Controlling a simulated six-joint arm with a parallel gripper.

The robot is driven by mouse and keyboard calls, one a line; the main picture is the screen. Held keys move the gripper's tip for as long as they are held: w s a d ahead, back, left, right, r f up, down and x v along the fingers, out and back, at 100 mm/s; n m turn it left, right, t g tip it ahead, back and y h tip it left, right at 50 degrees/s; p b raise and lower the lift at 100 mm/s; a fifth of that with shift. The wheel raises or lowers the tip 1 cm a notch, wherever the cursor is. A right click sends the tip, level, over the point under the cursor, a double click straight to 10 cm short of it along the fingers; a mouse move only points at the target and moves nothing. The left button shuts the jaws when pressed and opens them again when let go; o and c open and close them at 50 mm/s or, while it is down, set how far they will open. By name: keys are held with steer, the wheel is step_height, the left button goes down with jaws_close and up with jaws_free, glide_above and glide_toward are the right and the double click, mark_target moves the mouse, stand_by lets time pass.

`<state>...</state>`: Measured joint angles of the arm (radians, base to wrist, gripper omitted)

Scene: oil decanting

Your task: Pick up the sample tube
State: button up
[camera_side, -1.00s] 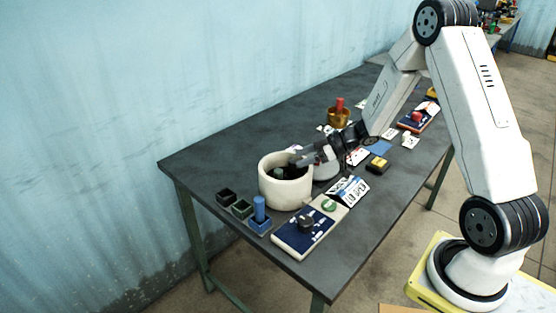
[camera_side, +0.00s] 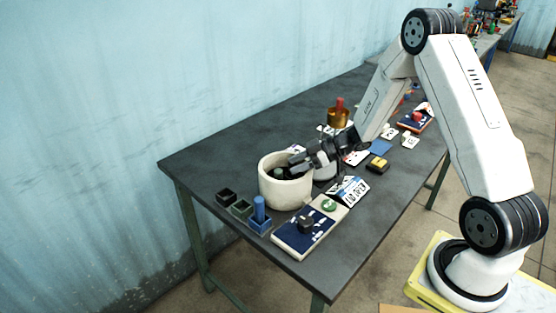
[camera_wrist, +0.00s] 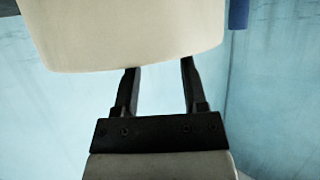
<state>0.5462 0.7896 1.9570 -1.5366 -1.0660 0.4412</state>
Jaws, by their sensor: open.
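A blue cylinder (camera_side: 258,208) stands upright in a small blue square holder (camera_side: 260,226) near the table's left front; it may be the sample tube, but I cannot be sure. A blue piece, probably the same cylinder (camera_wrist: 238,13), shows at the top right of the wrist view. My gripper (camera_side: 297,161) is open at the far right rim of a cream pot (camera_side: 286,190), well apart from the blue cylinder. In the wrist view my two dark fingers (camera_wrist: 160,70) point toward the pot wall (camera_wrist: 125,35). A dark green thing (camera_side: 277,172) shows inside the pot, partly hidden.
Dark and green empty square holders (camera_side: 227,198) stand left of the blue one. A blue panel with a black knob (camera_side: 305,224) lies in front of the pot. A brass cup with a red top (camera_side: 339,115) stands behind. The table's back left is clear.

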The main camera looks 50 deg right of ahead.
mark_target(281, 170)
steer(key=shift+x, duration=2.45)
jaws_close()
